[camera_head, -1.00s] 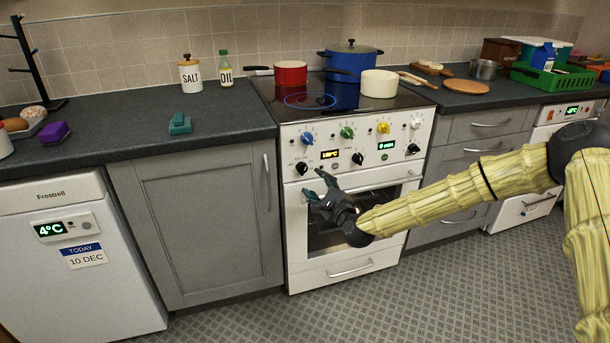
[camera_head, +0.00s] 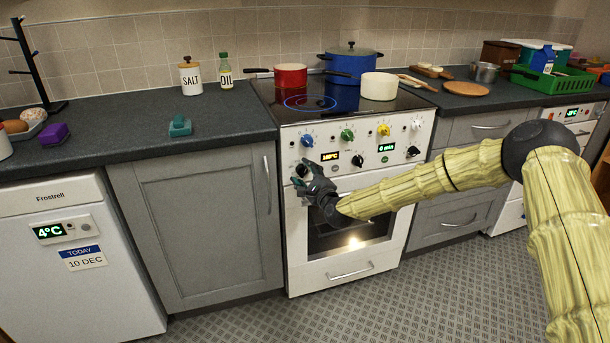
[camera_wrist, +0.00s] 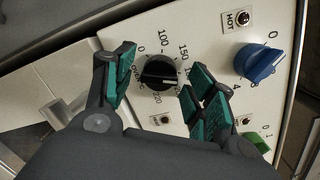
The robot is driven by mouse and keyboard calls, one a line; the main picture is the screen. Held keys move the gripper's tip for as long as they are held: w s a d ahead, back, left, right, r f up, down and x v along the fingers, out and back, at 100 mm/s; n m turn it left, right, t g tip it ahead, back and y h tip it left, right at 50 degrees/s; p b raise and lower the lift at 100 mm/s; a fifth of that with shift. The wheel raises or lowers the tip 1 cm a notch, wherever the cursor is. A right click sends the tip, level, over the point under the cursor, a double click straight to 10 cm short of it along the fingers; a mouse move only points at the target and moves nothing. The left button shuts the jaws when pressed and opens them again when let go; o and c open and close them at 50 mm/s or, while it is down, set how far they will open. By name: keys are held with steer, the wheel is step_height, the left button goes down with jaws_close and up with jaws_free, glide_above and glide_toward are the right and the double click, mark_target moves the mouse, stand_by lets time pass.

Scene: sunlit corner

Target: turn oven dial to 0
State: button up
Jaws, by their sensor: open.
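The oven dial is a round black knob (camera_wrist: 157,73) on the white oven panel, ringed by printed temperature numbers including 0, 100, 150 and 200. A pale line crosses its face; its exact setting is hard to read. My gripper (camera_head: 300,172) is at the left end of the oven front (camera_head: 330,277). Contact with the knob cannot be told. In the head view my fingers mostly cover the dial. The oven display (camera_head: 330,156) appears to read 180°C.
A blue knob (camera_wrist: 262,62) and a green knob (camera_wrist: 257,142) lie close to my right finger. Red (camera_head: 291,76), blue (camera_head: 350,64) and cream (camera_head: 379,86) pots stand on the hob above. A light glows behind the oven window (camera_head: 350,240).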

steer(key=c, duration=1)
steer(key=shift+c, duration=0.2)
